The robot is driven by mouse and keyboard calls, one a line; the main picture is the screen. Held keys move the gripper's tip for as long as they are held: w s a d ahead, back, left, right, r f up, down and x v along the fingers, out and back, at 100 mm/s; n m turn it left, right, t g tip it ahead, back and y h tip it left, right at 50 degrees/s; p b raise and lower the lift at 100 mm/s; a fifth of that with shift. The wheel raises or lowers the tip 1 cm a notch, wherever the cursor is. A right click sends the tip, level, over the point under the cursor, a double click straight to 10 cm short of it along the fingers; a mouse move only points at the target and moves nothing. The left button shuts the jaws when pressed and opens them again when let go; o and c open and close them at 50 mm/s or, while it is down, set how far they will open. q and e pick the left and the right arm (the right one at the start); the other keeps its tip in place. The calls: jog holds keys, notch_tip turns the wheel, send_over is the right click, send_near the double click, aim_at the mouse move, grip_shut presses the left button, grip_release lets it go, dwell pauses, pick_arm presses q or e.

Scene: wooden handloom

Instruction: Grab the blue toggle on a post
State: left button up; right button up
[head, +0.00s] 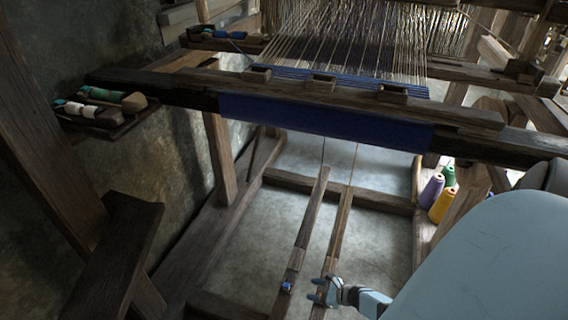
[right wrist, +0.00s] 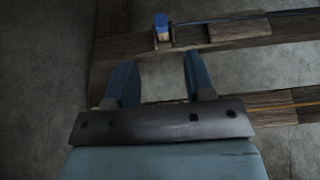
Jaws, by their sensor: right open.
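The blue toggle (head: 286,287) is small and sits near the front end of the left wooden treadle (head: 305,235) in the head view. In the right wrist view the toggle (right wrist: 161,24) stands upright on a wooden bar, beyond the fingertips and between their lines. My right gripper (head: 318,291) is open and empty, just right of the toggle, over the right treadle. In the right wrist view its two blue fingers (right wrist: 157,75) are spread, with a gap between them and the toggle. My left gripper is not in view.
The loom's breast beam (head: 330,96) with blue cloth (head: 320,122) crosses above the treadles. Purple (head: 431,191) and yellow (head: 441,206) thread cones stand at right. A wooden bench (head: 125,245) stands at left. Bare floor (head: 240,255) lies left of the treadles.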

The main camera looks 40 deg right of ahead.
aim_at(286, 284)
jog(key=b+x, duration=0.2)
jog(key=x, duration=0.5)
jog(key=shift+f, duration=0.15)
jog(key=b+x, duration=0.2)
jog(key=x, duration=0.2)
jog(key=shift+d, duration=0.1)
jog(key=shift+w+a+f+b, duration=0.15)
jog(key=shift+w+a+b, duration=0.05)
jog(key=shift+w+b, duration=0.25)
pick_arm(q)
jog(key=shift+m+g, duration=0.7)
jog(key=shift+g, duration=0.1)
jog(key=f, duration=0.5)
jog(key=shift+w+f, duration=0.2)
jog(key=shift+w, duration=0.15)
pick_arm(e)
grip_shut()
